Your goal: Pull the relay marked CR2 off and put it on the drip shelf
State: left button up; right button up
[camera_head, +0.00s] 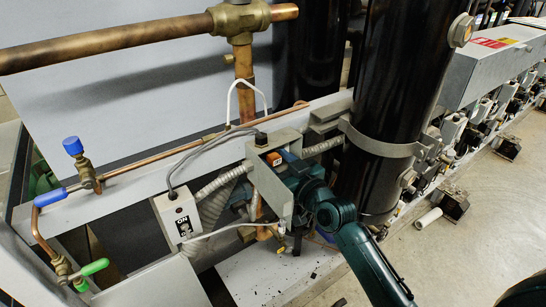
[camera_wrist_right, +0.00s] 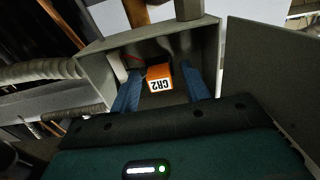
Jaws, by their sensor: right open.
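The relay marked CR2 is an orange block (camera_head: 273,158) in an open grey box (camera_head: 262,182) on the rack. In the right wrist view the relay (camera_wrist_right: 160,77) sits inside the box (camera_wrist_right: 100,67), its white CR2 label upside down. My right gripper (camera_head: 286,163) is open at the box mouth. In the wrist view its two blue fingers (camera_wrist_right: 161,84) stand on either side of the relay; I cannot tell whether they touch it. A pale flat surface with dark specks (camera_head: 262,272) below the box may be the drip shelf. My left gripper is not in view.
A black vertical cylinder (camera_head: 395,80) stands close to the right of the box. Grey conduit (camera_head: 222,180) and a white ON switch box (camera_head: 178,216) are on the left. Copper pipe (camera_head: 165,155) runs behind. The box's open door (camera_wrist_right: 270,85) is beside my gripper.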

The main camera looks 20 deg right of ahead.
aim_at(277, 162)
dwell(0.6)
jog(key=shift+c, duration=0.6)
grip_shut()
jog(key=shift+s, duration=0.1)
jog(key=shift+p+v, duration=1.05)
jog(key=shift+v, duration=1.9)
